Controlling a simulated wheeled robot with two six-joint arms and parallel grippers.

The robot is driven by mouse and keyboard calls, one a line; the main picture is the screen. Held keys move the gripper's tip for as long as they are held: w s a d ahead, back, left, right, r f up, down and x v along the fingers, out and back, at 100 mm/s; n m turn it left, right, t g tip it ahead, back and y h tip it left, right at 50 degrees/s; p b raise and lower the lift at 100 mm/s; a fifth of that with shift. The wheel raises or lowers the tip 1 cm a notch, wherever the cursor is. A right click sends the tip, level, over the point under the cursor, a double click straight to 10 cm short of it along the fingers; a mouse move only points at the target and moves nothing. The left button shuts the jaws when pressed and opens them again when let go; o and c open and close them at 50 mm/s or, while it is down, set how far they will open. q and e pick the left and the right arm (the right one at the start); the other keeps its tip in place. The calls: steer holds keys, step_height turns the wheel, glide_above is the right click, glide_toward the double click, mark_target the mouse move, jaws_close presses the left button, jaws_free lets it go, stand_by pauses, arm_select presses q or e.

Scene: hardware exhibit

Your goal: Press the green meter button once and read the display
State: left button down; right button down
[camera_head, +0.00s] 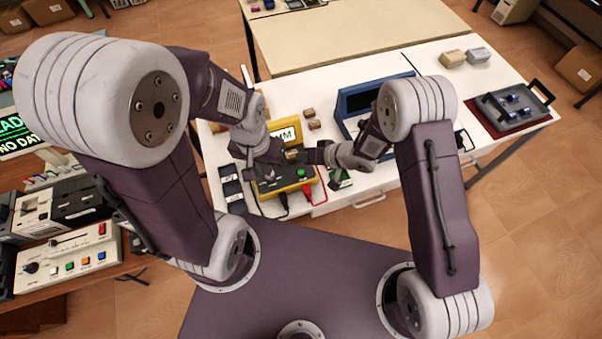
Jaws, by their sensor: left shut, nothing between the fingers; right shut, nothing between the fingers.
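A yellow meter (284,185) with a dark front panel stands on the white table. Its green button (301,172) shows on the front panel, clear of both grippers in the picture. The meter's white display (288,134) is partly hidden by my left wrist; only letters like "MM" show. My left gripper (266,174) is shut and empty, over the left part of the meter. My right gripper (298,156) reaches in from the right, shut and empty, over the meter between display and button. Whether either touches the meter, I cannot tell.
Black and red leads (316,198) come from the meter's front. Dark boxes (231,186) lie left of it, small brown blocks (312,124) behind it. A blue open case (357,102) stands to the right. A grey tray (494,112) sits at the far right.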

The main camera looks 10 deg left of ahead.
mark_target(304, 173)
step_height(304, 173, down, 6)
steer(key=b, duration=0.5)
steer(key=shift+f, duration=0.5)
steer(key=shift+f, duration=0.15)
stand_by(1.1)
steer(key=shift+f+b, duration=0.25)
steer(key=shift+b, duration=0.1)
steer(key=shift+f, duration=0.5)
stand_by(0.5)
steer(key=shift+r+p, duration=0.7)
steer(key=shift+r, duration=0.2)
steer(key=shift+r, duration=0.1)
